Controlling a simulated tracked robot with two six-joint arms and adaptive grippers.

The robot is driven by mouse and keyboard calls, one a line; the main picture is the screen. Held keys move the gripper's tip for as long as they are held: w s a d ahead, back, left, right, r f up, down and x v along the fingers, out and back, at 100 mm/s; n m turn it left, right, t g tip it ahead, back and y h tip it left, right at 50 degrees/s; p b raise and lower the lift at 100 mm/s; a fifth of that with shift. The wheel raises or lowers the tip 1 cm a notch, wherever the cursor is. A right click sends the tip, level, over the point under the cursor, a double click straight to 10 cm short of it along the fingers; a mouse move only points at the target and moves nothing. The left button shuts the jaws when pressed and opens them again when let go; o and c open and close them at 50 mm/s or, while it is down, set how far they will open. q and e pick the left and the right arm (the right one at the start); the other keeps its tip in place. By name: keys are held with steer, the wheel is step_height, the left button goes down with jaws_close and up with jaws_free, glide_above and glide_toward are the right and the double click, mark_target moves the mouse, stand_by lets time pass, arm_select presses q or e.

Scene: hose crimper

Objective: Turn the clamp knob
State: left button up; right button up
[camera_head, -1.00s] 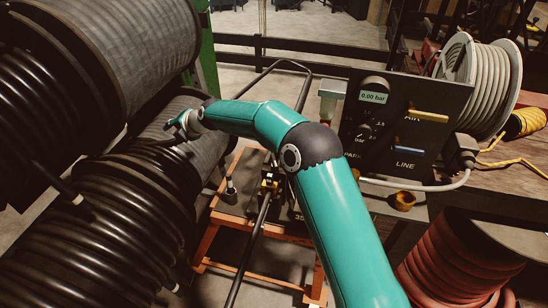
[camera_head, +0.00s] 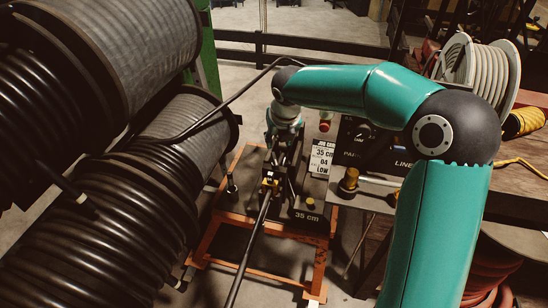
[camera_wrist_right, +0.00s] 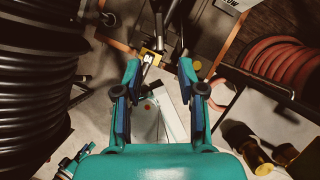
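My right gripper (camera_wrist_right: 160,66) is open in the right wrist view, with nothing between its fingers. In the head view it hangs over the stand, and its fingers are hard to make out against dark parts. A yellow clamp part (camera_head: 269,183) sits around the black hose on the stand; it also shows beyond the left fingertip in the wrist view (camera_wrist_right: 151,57). A small yellow knob (camera_head: 310,203) stands to its right, above the "35 cm" label. I cannot tell which of these is the clamp knob. A small teal part at the wrist view's lower left may be my left gripper (camera_wrist_right: 74,162).
Black hose reels (camera_head: 110,225) fill the left side. The orange stand frame (camera_head: 212,240) is in the middle. A job card (camera_head: 322,158), a brass fitting (camera_head: 348,182) and a dark control panel (camera_head: 375,150) are to the right. A red hose coil (camera_wrist_right: 283,70) lies further right.

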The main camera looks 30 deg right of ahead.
mark_target(275, 159)
steer(key=x, duration=1.1)
steer(key=shift+w+f, duration=0.25)
steer(key=shift+f, duration=0.1)
jaws_close()
steer(key=shift+a, duration=0.2)
steer(key=shift+d, duration=0.1)
